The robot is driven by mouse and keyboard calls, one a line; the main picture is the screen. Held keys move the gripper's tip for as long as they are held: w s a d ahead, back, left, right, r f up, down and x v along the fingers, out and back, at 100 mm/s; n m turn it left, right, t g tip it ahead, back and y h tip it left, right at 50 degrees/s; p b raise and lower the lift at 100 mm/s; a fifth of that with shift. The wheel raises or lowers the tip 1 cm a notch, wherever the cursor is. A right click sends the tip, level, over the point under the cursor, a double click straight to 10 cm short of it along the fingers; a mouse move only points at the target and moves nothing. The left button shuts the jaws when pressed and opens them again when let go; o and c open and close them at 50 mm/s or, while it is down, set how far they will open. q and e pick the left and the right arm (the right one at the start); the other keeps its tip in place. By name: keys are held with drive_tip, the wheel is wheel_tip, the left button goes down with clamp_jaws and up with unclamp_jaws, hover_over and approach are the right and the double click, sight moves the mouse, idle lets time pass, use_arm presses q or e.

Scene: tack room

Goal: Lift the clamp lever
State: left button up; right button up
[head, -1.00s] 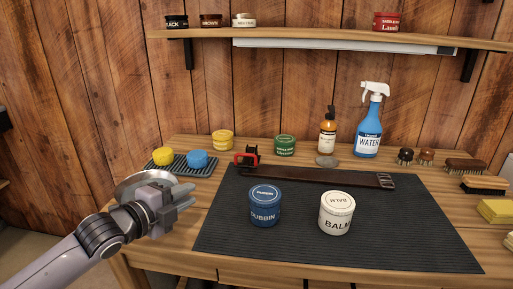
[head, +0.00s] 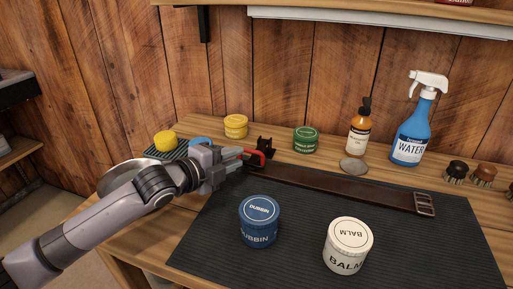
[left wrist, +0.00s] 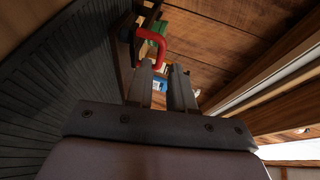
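The clamp's red lever (head: 262,154) is in front of the black clamp body (head: 265,143) at the left end of a brown leather strap (head: 335,187). My left gripper (head: 240,157) comes in from the left with its fingertips close to the lever. In the left wrist view, the red lever (left wrist: 152,38) shows just beyond the left fingertip. There my left gripper's (left wrist: 160,72) two fingers stand apart with nothing between them. I cannot tell whether a finger touches the lever. My right gripper is not in view.
A blue dubbin tin (head: 259,222) and a white balm tin (head: 348,246) stand on the black mat (head: 420,250). A yellow tin (head: 235,126), green tin (head: 305,139), amber bottle (head: 359,130) and water spray bottle (head: 411,130) stand behind. A metal dish (head: 125,178) sits behind my left forearm.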

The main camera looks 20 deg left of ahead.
sight(249, 152)
use_arm(q)
drive_tip(key=shift+x, duration=3.25)
clamp_jaws()
